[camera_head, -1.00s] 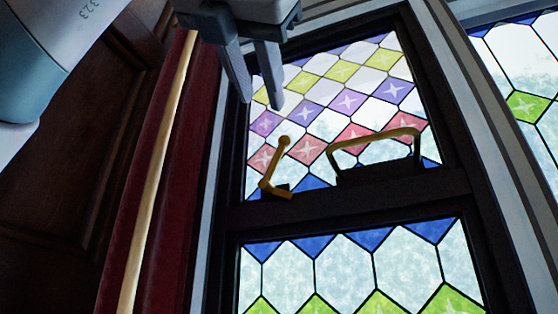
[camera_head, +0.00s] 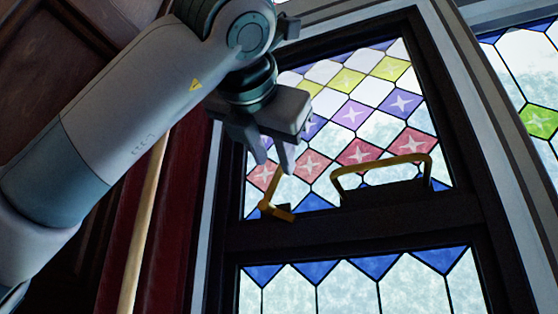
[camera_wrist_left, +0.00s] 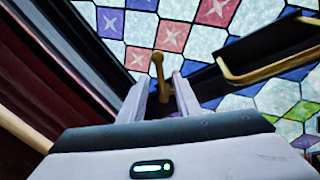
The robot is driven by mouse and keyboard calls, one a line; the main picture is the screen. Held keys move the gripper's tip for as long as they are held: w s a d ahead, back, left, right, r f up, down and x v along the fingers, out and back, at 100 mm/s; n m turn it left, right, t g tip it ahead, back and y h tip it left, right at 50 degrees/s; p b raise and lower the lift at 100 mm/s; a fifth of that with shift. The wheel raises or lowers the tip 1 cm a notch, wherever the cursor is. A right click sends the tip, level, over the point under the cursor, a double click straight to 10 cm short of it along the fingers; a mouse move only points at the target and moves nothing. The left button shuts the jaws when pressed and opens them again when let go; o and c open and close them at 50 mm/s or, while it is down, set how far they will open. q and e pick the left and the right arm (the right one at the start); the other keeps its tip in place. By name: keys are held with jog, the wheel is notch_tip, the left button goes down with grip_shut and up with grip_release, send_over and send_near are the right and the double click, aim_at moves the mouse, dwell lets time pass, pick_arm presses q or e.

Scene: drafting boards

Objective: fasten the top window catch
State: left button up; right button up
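The window catch is a brass lever (camera_head: 272,189) on a short brass foot (camera_head: 280,213), at the left end of the dark rail below the upper stained-glass pane. The lever stands up from its foot, leaning slightly right in the head view. My left gripper (camera_head: 275,165) is open, its fingertips at the lever's upper end. In the left wrist view the knobbed lever (camera_wrist_left: 158,68) shows between the two spread fingers of the left gripper (camera_wrist_left: 161,84), with a gap on either side. Whether a finger touches it, I cannot tell. My right gripper is not in view.
A brass bow handle (camera_head: 385,165) on a dark base stands right of the catch; it also shows in the left wrist view (camera_wrist_left: 262,70). The dark window frame (camera_head: 232,165) runs close left of the catch. A red curtain (camera_head: 180,215) hangs further left.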

aim_at(279, 172)
pick_arm(q)
jog(key=w, duration=0.1)
jog(key=w+p, duration=0.1)
jog(key=w, duration=0.1)
jog(key=w+p, duration=0.1)
jog(key=w, duration=0.1)
jog(key=shift+w+d+r, duration=0.1)
jog(key=shift+d+r, duration=0.05)
jog(key=shift+d, duration=0.25)
jog(key=shift+w+d+p, duration=0.1)
jog(key=shift+w+p, duration=0.35)
jog(key=shift+w, duration=0.05)
grip_shut()
